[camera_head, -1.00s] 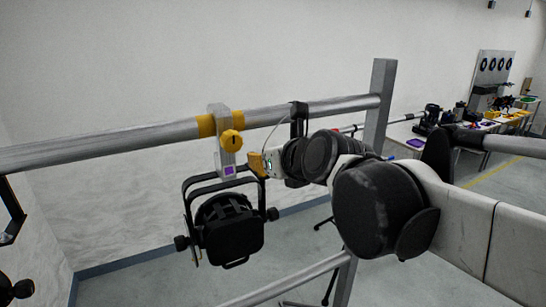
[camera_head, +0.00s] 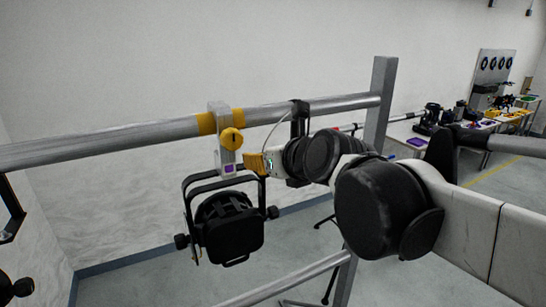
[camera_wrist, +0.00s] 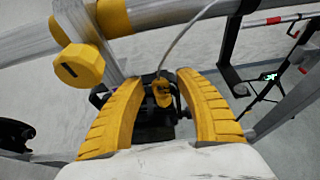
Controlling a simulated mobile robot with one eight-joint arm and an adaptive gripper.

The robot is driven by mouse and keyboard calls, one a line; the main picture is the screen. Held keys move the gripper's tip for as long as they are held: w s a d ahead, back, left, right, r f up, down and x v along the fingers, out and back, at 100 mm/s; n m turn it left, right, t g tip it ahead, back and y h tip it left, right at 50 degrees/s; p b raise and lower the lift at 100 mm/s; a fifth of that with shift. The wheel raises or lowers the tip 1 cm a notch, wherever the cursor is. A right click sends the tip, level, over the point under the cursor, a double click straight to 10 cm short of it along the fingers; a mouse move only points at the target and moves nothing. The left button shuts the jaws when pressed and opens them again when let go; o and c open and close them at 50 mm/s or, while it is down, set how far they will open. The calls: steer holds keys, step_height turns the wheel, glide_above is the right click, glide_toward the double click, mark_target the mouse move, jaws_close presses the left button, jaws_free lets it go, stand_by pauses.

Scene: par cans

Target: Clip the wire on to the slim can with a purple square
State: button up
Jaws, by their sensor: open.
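The black can (camera_head: 232,232) hangs from a silver clamp with a yellow knob (camera_head: 232,139) on the upper bar. A purple square (camera_head: 229,169) is at the clamp's lower end. My gripper (camera_head: 252,163) is just right of the clamp, above the can. In the wrist view, my yellow fingers (camera_wrist: 160,98) are spread apart. A yellow clip (camera_wrist: 162,92) at the end of the thin wire (camera_wrist: 190,30) appears between them. No finger visibly presses on it. The wire also shows in the head view (camera_head: 284,127), arching from the bar. The can shows only partly, dark behind the clip.
The upper bar (camera_head: 130,138) runs across to a grey post (camera_head: 379,110) at the right. A black hanger (camera_head: 299,112) is close to my wrist. Another black fixture (camera_head: 13,222) hangs at the left edge. Cluttered tables (camera_head: 475,128) stand far right.

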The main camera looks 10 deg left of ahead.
steer(key=v, duration=1.1)
steer(key=shift+s+d, duration=0.25)
stand_by(1.9)
